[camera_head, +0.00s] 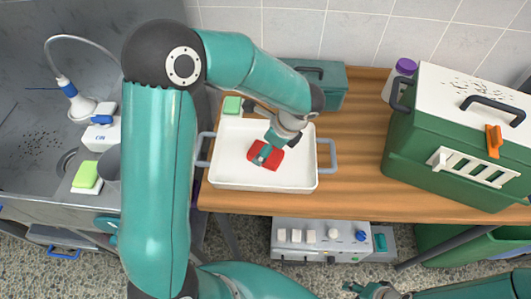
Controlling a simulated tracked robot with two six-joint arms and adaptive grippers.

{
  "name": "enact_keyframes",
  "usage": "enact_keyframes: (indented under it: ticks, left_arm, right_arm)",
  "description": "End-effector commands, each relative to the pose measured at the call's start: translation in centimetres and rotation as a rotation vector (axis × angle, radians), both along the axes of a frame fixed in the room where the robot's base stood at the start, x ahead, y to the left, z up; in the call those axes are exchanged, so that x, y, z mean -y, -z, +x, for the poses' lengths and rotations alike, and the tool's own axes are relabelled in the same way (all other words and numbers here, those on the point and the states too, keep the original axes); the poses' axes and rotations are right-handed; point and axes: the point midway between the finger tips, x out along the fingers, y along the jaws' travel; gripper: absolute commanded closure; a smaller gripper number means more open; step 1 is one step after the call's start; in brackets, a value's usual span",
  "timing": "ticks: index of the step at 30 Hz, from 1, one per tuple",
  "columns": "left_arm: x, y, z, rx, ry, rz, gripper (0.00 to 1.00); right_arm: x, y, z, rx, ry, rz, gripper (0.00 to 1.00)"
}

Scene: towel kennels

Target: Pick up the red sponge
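The red sponge (274,160) lies in a white tray (232,171) with grey handles, on the wooden table. My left gripper (274,152) reaches down into the tray from above. One teal fingertip overlaps the sponge, and the gripper hides part of it. I cannot tell whether the fingers touch the sponge or are closed on it. My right gripper (362,289) is low at the bottom edge, in front of the table and away from the tray. Its fingers are small and partly cut off, so its opening is unclear.
A green crate (448,153) with a white lid stands right of the tray. A purple-capped bottle (399,79) and a teal box (325,86) stand at the back. A green sponge (232,105) is by the tray's back left corner. A metal sink (40,120) is at left.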

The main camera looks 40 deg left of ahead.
Motion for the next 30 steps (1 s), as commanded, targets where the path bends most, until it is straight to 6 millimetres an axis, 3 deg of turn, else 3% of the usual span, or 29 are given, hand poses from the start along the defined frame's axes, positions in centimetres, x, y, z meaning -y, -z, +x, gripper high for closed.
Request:
enact_keyframes:
  ticks: [6, 15, 23, 30]
  left_arm:
    - [-1.0, 2.6, -0.2, -0.004, -0.001, 0.001, 0.06]
    - [-1.1, 3.0, -0.1, 0.000, 0.001, 0.000, 0.08]
    - [-1.1, 3.0, -0.1, -0.001, 0.001, 0.001, 0.51]
    - [-1.1, 3.0, -0.1, 0.000, 0.000, 0.001, 0.58]
  right_arm:
    - [0.0, -0.6, 0.0, 0.000, 0.000, 0.000, 0.58]
    - [0.0, -0.6, 0.0, 0.000, 0.000, 0.000, 0.58]
    - [0.0, -0.6, 0.0, 0.000, 0.000, 0.000, 0.58]
    - [0.0, -0.6, 0.0, 0.000, 0.000, 0.000, 0.58]
